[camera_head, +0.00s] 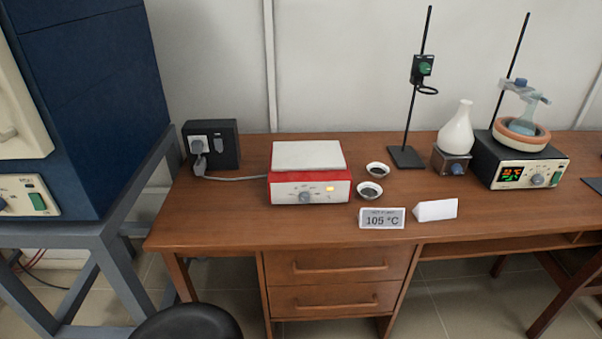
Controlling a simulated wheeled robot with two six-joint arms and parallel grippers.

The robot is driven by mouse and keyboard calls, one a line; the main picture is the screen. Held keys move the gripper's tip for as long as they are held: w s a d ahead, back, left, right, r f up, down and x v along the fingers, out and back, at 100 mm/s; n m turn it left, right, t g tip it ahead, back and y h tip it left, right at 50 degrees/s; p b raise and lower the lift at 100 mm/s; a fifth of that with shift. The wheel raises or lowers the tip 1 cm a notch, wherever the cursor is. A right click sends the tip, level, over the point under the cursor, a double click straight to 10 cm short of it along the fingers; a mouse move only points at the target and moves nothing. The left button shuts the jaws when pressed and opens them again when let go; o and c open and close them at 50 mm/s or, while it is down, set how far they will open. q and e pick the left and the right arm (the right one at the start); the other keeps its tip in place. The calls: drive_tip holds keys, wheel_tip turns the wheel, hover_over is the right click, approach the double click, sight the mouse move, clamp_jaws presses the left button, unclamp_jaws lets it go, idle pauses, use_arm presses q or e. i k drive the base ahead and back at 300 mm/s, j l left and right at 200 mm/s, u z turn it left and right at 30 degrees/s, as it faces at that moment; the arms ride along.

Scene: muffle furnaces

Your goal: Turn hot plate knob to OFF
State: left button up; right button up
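A red hot plate (283,191) with a pale square top (308,155) stands on the left part of the wooden desk. Its knob (305,196) is a small blue-grey dial in the middle of the white front panel, too small for its setting to be read. A yellow light (330,188) is lit to the right of the knob. A grey cable runs from the hot plate to a plug in a black socket box (226,144). Neither of my grippers shows in the head view.
Two small dishes (370,191) stand right of the hot plate. A sign reading 105 °C (382,219) and a white folded card (436,210) stand in front. A stand (406,157), white flask (457,130) and heating unit (556,168) are right. A blue furnace (95,90) is left.

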sight(304, 197)
drive_tip(key=i+l+u, duration=0.1)
drive_tip(key=l, duration=0.25)
drive_tip(key=i+l, duration=0.2)
drive_tip(key=l, duration=0.15)
drive_tip(key=i+l+u, duration=0.15)
drive_tip(key=l, duration=0.2)
drive_tip(key=i+l, duration=0.1)
drive_tip(key=l, duration=0.3)
drive_tip(key=u, duration=0.05)
